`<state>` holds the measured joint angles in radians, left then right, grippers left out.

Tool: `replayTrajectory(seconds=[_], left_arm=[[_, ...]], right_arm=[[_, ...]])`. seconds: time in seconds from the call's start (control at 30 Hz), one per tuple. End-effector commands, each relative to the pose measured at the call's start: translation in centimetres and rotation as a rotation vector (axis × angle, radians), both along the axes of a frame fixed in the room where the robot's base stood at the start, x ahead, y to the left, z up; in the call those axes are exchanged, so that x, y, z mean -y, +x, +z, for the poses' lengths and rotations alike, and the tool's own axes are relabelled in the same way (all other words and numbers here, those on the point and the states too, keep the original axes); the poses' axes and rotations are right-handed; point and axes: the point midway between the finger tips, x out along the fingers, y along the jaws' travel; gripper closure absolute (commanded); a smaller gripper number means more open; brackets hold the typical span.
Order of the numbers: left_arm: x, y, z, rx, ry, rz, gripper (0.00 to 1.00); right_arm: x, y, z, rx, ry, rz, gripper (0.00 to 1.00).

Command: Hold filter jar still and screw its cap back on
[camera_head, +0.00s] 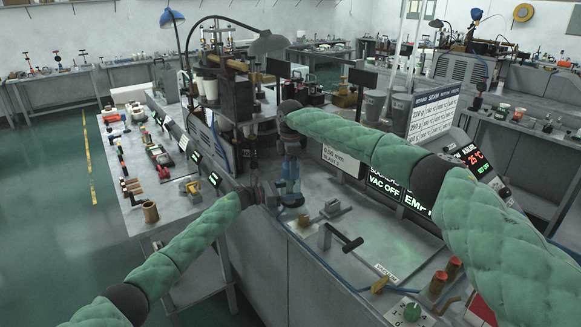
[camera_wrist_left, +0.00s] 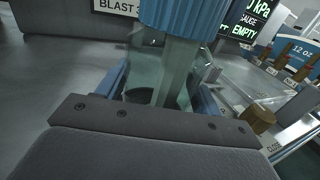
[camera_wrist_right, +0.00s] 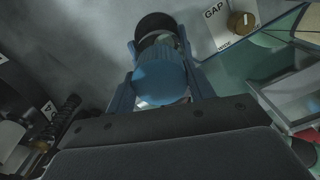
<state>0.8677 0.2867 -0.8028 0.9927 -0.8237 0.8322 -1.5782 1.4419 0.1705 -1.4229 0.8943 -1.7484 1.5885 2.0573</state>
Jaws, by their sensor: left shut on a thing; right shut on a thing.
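The filter jar is a clear vessel with a blue ribbed cap (camera_head: 290,186) in the head view, partly covered by my grippers. My left gripper (camera_head: 272,195) comes in low from the left and is shut on the jar. In the left wrist view the clear jar body (camera_wrist_left: 148,70) stands between blue fingers, with the ribbed blue cap (camera_wrist_left: 185,14) above it. My right gripper (camera_head: 292,155) reaches down from above and is shut on the cap. In the right wrist view the cap (camera_wrist_right: 160,78) sits between two blue fingers. The cap is on or directly over the jar; the seam is not clear.
A flat grey panel with a black-handled lever (camera_head: 345,240) lies to the right. Red-topped knobs (camera_head: 446,275) stand near the front right edge. Lit displays (camera_head: 385,188) line the back. A bench with tools (camera_head: 150,150) is at left, holding a brown cup (camera_head: 150,212).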

Motion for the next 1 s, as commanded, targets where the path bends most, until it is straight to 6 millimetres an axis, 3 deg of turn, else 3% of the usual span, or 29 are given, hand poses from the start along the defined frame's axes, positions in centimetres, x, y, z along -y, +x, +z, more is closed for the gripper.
replayTrajectory(seconds=[0.5, 0.97, 1.0], left_arm=[[0.01, 0.00, 0.01, 0.000, 0.000, 0.000, 0.97], [0.05, -0.03, -0.01, 0.000, 0.000, -0.001, 0.97], [0.06, -0.03, -0.01, 0.000, 0.000, -0.001, 0.97]], right_arm=[[-0.11, 0.04, 0.02, 0.001, -0.001, -0.680, 0.68], [-0.16, 0.04, 0.06, 0.001, 0.000, -0.771, 0.68], [-0.16, 0.04, 0.07, 0.001, 0.000, -0.771, 0.41]])
